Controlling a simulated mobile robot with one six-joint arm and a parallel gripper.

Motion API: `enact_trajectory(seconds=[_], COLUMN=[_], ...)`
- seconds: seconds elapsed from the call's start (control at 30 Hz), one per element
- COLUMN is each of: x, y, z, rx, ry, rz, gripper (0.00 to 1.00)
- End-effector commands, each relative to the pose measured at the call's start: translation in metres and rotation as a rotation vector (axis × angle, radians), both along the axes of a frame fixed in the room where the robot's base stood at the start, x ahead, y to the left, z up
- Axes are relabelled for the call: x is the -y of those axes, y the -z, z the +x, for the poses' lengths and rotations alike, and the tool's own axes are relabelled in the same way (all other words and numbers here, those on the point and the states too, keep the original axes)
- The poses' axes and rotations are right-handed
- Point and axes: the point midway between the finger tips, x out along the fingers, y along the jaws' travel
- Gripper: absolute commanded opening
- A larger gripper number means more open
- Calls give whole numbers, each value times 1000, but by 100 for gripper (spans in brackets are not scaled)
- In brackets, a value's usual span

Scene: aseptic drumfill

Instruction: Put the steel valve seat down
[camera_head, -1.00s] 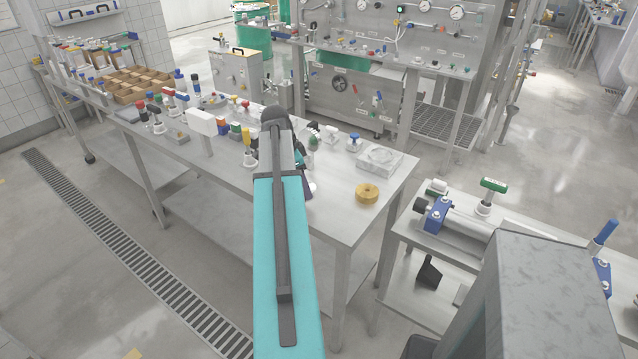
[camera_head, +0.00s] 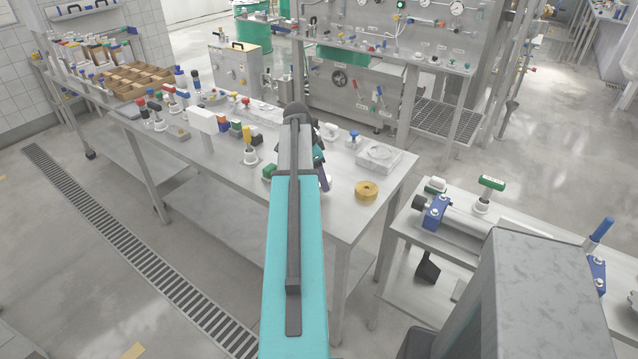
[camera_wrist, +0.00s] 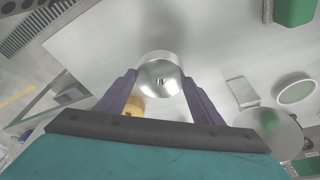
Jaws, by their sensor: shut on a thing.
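The steel valve seat (camera_wrist: 160,72) is a shiny round metal piece with a small dark centre. In the wrist view it sits between the tips of the two dark purple fingers of my gripper (camera_wrist: 158,80), which is shut on it. The grey steel bench top (camera_wrist: 95,40) lies beneath; I cannot tell whether the seat touches it. In the head view my arm covers the seat, and only part of my gripper (camera_head: 322,172) shows over the right part of the bench.
A green block (camera_head: 269,172) and a yellow-topped valve (camera_head: 250,148) are on the left. Several fittings crowd the bench's back. Bare bench top (camera_head: 345,222) lies towards the front edge.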

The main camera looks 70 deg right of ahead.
Motion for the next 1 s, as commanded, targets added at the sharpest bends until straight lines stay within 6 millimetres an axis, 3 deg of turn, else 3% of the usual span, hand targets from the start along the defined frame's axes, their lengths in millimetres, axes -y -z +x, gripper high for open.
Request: enact_trajectory(seconds=[0.4, 0.9, 0.93, 1.0], x=[0, 0, 0, 0], y=[27, 33, 34, 33], z=[0, 0, 0, 0], rx=[-1, -1, 0, 0], ry=[1, 1, 1, 1], rz=[-1, -1, 0, 0], gripper=[8, 8, 64, 76])
